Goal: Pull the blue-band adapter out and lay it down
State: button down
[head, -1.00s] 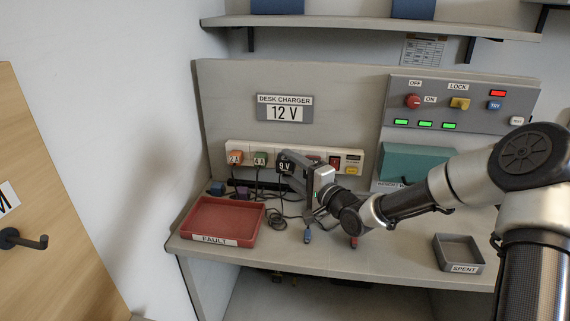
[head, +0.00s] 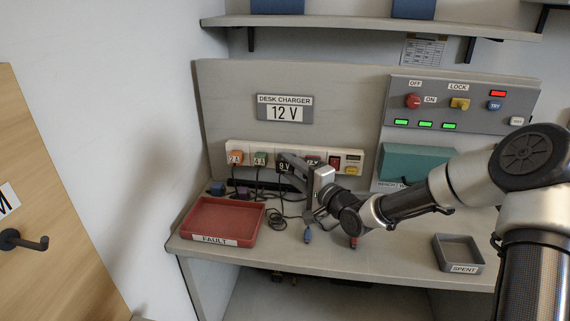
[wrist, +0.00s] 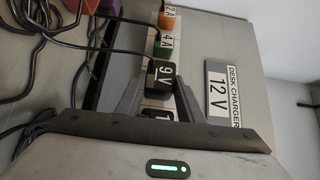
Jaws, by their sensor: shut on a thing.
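A black adapter labelled 9 V (head: 284,168) sits in the white power strip (head: 232,149). My gripper (head: 290,160) has its fingers at this adapter and is shut on it. In the wrist view the fingertips (wrist: 161,78) are on either side of the 9 V adapter (wrist: 164,72). A blue-banded cable end (head: 308,236) hangs at the desk's front. I cannot trace its cable up to an adapter; my gripper hides part of that area. A label starting with 1 (wrist: 156,115) shows between my fingers, nearer the palm.
An orange adapter (head: 236,157) and a green adapter (head: 260,159) sit to the left in the strip. The red FAULT tray (head: 256,222) stands front left, the grey SPENT tray (head: 440,247) at right. Loose cables lie between. A red cable end (head: 354,242) hangs in front.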

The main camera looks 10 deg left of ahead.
jog(key=shift+s, duration=1.25)
dwell(0.7)
jog(key=shift+s+p, duration=0.55)
jog(key=shift+s, duration=1.2)
jog(key=s+a+n+g+h+p, duration=0.2)
jog(key=a+n+g+p, duration=0.3)
jog(key=a+n, duration=0.4)
jog(key=s+a+n+g+h+p, duration=0.2)
jog(key=s+a+n+g+p, duration=0.2)
jog(key=a+n+p, duration=0.4)
jog(key=shift+a+f+n+g+h, duration=0.35)
jog(key=shift+a+n+g, duration=0.25)
jog(key=shift+n, duration=2.8)
jog(key=shift+s+r+p, duration=0.1)
jog(key=shift+r+p, duration=0.1)
jog(key=shift+p, duration=0.55)
